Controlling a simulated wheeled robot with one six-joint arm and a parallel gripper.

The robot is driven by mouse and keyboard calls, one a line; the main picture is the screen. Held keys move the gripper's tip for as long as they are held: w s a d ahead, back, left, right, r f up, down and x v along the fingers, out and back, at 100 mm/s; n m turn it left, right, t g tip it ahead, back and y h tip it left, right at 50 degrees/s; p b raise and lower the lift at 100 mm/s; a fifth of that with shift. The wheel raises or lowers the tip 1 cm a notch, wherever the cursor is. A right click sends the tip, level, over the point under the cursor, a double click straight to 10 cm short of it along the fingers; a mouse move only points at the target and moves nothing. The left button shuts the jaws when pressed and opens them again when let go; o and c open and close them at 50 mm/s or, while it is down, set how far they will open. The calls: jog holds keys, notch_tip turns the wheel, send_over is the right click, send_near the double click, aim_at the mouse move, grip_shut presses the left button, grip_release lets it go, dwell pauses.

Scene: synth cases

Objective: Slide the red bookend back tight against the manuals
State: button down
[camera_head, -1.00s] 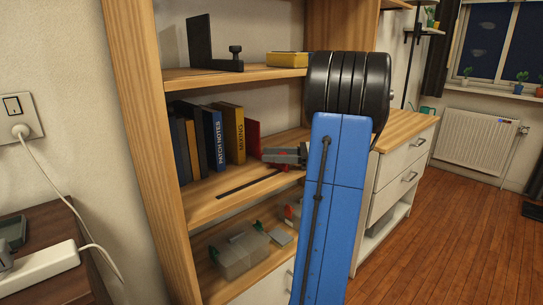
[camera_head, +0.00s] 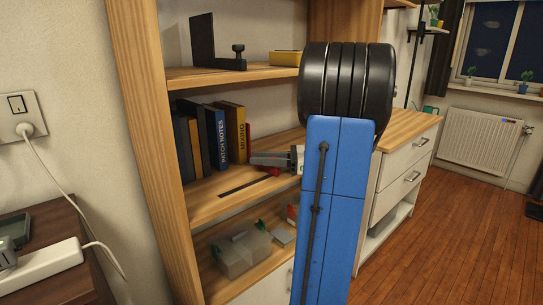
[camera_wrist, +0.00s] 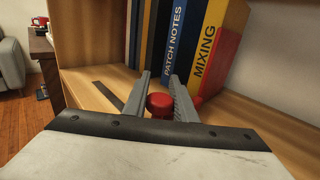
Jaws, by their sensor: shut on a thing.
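The red bookend (camera_wrist: 222,62) stands upright at the right end of the row of manuals. A thin strip of it shows in the head view (camera_head: 248,136). In the wrist view its plate is right beside the yellow MIXING manual (camera_wrist: 207,45), with no gap visible; contact cannot be told for certain. The blue PATCH NOTES manual (camera_wrist: 175,40) and darker manuals (camera_head: 185,145) stand to the left, some slightly tilted. My gripper (camera_wrist: 159,82) is shut on the bookend's round red knob (camera_wrist: 159,104), one jaw on each side. The bookend's base is mostly hidden.
A dark strip (camera_head: 250,187) lies on the shelf in front of the manuals. The upper shelf holds a black bookend (camera_head: 203,42) and a yellow box (camera_head: 285,58). A grey bin (camera_head: 243,253) sits on the shelf below. The wooden side panel (camera_head: 150,130) bounds the left.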

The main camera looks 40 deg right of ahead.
jog(key=a, duration=0.8)
jog(key=shift+w, duration=0.25)
jog(key=c, duration=1.5)
grip_release()
jog(key=v, duration=1.7)
jog(key=shift+s+d, duration=0.15)
